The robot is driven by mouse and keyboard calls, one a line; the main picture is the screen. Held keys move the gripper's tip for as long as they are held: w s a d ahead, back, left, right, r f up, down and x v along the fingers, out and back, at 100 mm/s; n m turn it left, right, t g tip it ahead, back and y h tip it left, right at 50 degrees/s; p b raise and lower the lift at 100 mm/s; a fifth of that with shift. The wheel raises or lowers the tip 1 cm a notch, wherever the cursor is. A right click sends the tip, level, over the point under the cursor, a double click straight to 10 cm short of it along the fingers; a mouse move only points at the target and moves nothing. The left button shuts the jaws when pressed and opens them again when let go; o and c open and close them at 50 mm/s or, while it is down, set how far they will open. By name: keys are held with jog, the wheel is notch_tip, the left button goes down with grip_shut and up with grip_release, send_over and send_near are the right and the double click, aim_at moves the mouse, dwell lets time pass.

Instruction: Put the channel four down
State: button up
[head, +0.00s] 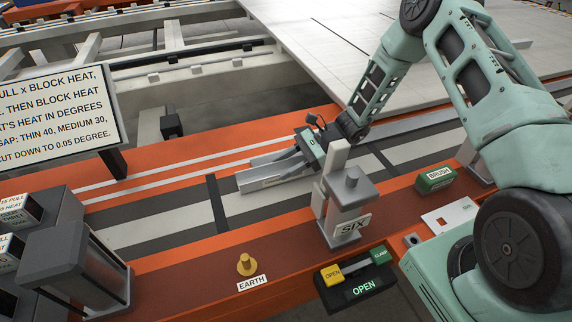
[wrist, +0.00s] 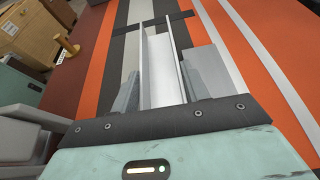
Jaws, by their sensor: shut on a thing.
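A pale metal channel (head: 262,181), with a small label too small to read, lies lengthwise in my gripper (head: 292,160) over the grey and white striped bed. My gripper is shut on it from the right in the head view. In the wrist view the channel (wrist: 160,68) runs away from my gripper (wrist: 165,85), its open side up, between the two fingers. The channel is at or just above the bed; I cannot tell whether it touches. Its near end is hidden by my gripper.
A grey clamp post marked SIX (head: 346,208) stands close in front of my gripper. A control box (head: 355,280) reads OPEN. A brass EARTH stud (head: 246,265), a green BRUSH block (head: 435,179) and a sign (head: 60,115) stand around. The striped bed (head: 150,232) left of the channel is clear.

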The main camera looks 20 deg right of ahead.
jog(key=shift+f, duration=0.25)
jog(key=shift+f, duration=0.15)
jog(key=o, duration=1.2)
jog(key=shift+d+r, duration=0.15)
jog(key=shift+r, duration=0.05)
jog(key=b+v, duration=0.2)
jog(key=v, duration=0.9)
jog(key=shift+d+r+b, duration=0.1)
jog(key=shift+d+b, duration=0.25)
